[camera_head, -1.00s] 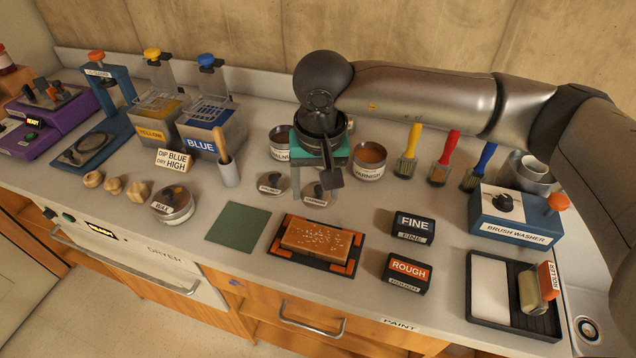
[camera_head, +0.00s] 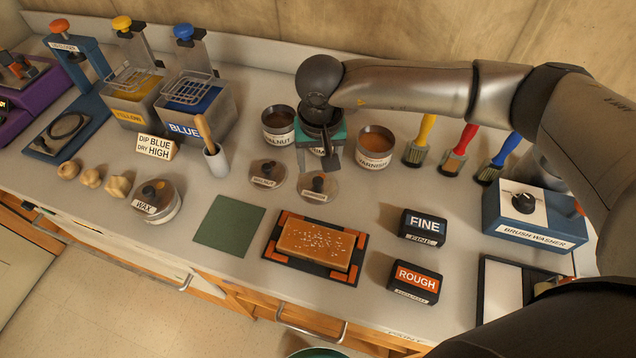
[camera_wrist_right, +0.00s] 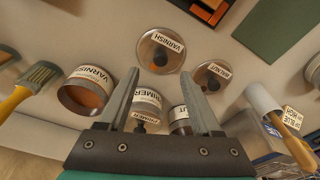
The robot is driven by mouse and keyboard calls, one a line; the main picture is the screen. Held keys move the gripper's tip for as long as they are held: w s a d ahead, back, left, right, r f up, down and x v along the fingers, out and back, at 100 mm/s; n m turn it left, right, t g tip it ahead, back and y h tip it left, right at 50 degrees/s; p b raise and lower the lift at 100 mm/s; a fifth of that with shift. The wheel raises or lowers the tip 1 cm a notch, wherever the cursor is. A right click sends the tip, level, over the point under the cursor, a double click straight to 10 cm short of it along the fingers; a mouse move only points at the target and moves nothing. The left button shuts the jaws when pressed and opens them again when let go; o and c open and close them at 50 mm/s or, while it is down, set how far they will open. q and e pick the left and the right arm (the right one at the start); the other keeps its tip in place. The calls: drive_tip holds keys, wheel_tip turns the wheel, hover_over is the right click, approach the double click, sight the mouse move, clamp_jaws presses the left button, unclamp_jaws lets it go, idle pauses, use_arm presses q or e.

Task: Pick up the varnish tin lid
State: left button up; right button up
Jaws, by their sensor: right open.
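The varnish tin lid (camera_head: 318,188) is a round metallic disc with a dark knob and a white label, lying flat on the bench. In the right wrist view the varnish lid (camera_wrist_right: 161,52) lies just beyond the fingertips. My right gripper (camera_head: 328,160) hangs behind the lid in the head view, above the tins. Its two fingers (camera_wrist_right: 160,78) are apart, with nothing held between them. The open varnish tin (camera_head: 375,147) stands to the right of the gripper. A primer tin (camera_wrist_right: 146,105) shows between the fingers, largely hidden by the gripper in the head view. My left gripper is not seen.
The walnut lid (camera_head: 267,173) lies close left of the varnish lid, and the walnut tin (camera_head: 279,125) stands behind it. Brushes (camera_head: 420,140) stand to the right.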

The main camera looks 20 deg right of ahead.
sight(318, 180)
drive_tip(key=shift+w+f, duration=0.1)
drive_tip(key=shift+f, duration=0.85)
drive_tip(key=f, duration=0.3)
drive_tip(key=shift+w+f, duration=0.2)
drive_tip(key=shift+w, duration=0.1)
drive_tip(key=shift+w+f, duration=0.1)
drive_tip(key=shift+f, duration=0.5)
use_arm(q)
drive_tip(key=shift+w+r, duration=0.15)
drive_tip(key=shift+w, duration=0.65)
use_arm(e)
drive_tip(key=shift+c, duration=1)
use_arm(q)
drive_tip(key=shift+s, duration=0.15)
use_arm(e)
drive_tip(key=shift+d, duration=0.1)
clamp_jaws()
